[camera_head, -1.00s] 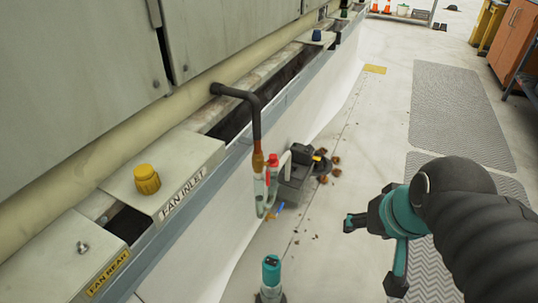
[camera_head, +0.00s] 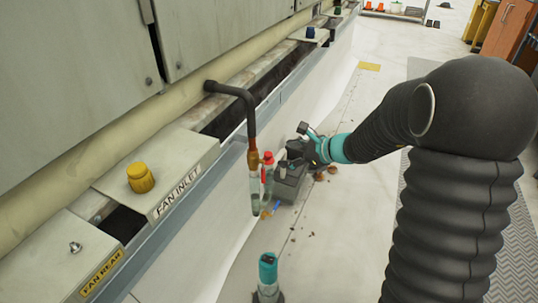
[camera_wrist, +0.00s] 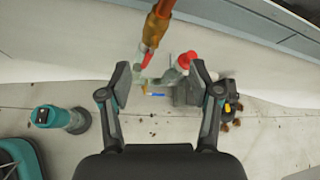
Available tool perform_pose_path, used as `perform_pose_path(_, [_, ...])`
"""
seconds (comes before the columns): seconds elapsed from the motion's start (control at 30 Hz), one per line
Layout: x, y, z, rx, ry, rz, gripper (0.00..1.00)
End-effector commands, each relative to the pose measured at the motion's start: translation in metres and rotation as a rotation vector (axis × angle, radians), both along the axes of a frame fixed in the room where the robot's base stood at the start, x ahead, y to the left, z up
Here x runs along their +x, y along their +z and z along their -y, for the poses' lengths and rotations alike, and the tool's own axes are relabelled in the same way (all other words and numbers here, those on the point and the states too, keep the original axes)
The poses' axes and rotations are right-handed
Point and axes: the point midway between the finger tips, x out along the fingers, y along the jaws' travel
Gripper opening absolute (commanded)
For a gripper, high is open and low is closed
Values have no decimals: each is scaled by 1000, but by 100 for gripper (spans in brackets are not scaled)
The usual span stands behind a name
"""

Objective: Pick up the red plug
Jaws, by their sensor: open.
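The red plug (camera_head: 268,157) sits on top of the right-hand leg of a clear U-shaped tube (camera_head: 256,195), below a copper and black pipe (camera_head: 250,120). In the wrist view the red plug (camera_wrist: 188,59) shows between my fingers, close to the right fingertip; contact cannot be told. A second red part (camera_wrist: 146,60), at the copper fitting, lies nearer the left finger. My gripper (camera_wrist: 160,75) is open and empty. In the head view my gripper (camera_head: 303,143) is just right of the plug, with one finger raised and the other partly hidden.
A grey pump-like box (camera_head: 288,185) stands on the floor beside the tube. The cooler wall with a yellow cap (camera_head: 140,177) and a fan inlet label is on the left. A teal-topped post (camera_head: 268,270) stands in front.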

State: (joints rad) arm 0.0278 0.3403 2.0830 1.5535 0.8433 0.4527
Motion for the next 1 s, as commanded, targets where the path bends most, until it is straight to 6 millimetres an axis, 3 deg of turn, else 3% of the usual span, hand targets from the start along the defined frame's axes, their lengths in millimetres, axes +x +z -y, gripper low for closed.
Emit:
perform_pose_path(0.03, [16,-19,2,51,-64,-50,63])
perform_pose_path(0.1, [36,-37,5,118,-151,-105,63])
perform_pose_path(0.3, [72,-79,15,248,-329,-214,63])
perform_pose_path(0.53, [89,-97,13,291,-390,-249,63])
perform_pose_path(1.0, [132,-127,-34,289,-388,-246,63])
